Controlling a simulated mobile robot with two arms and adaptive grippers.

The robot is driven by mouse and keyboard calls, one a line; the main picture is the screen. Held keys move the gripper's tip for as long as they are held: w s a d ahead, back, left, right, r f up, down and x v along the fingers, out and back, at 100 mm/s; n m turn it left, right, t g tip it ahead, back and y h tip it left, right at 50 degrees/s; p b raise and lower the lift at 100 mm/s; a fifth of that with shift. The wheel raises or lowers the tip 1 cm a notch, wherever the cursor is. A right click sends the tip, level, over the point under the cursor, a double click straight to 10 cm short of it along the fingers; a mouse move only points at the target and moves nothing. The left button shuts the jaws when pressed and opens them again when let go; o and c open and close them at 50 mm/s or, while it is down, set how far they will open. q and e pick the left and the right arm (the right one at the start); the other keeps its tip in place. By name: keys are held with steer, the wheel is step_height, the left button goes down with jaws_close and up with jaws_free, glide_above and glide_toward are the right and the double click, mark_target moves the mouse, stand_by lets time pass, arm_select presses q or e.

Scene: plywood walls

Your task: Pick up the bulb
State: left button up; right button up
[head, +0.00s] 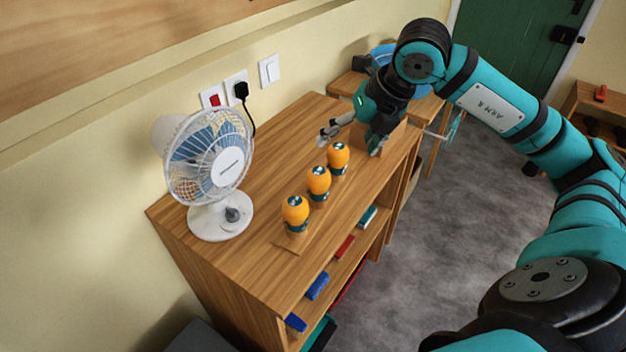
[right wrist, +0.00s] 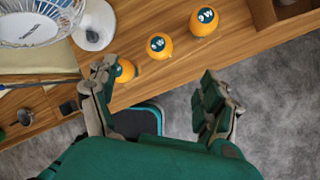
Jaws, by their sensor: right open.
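Three orange bulbs with dark green collars stand upright in a row on the wooden cabinet top: the near bulb (head: 295,210), the middle bulb (head: 318,181) and the far bulb (head: 338,156). In the right wrist view they run diagonally at the top, with one bulb (right wrist: 126,71) beside the left finger and partly hidden by it, and another bulb (right wrist: 159,47) beyond the fingertips. My right gripper (head: 350,142) is open and empty, just past the far bulb; its spread fingers also show in the right wrist view (right wrist: 158,78). My left gripper is out of view.
A white and blue fan (head: 207,165) stands left of the bulbs near the wall, its cord plugged into a socket (head: 236,90). Small red and blue items lie on the shelf below the cabinet's right edge. Grey floor (head: 425,240) is clear to the right.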

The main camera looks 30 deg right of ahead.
mark_target(323, 173)
steer(key=p+x, duration=0.1)
steer(key=x, duration=1)
steer(key=shift+f+p, duration=0.3)
steer(key=shift+w+a+f, duration=0.1)
steer(key=shift+w+f, duration=0.15)
steer(key=shift+f, duration=0.25)
steer(key=p+x, duration=0.1)
steer(key=x, duration=0.3)
steer(key=shift+f, duration=0.2)
steer(key=shift+s, duration=0.1)
steer(key=shift+c, duration=0.2)
steer(key=c, duration=1.3)
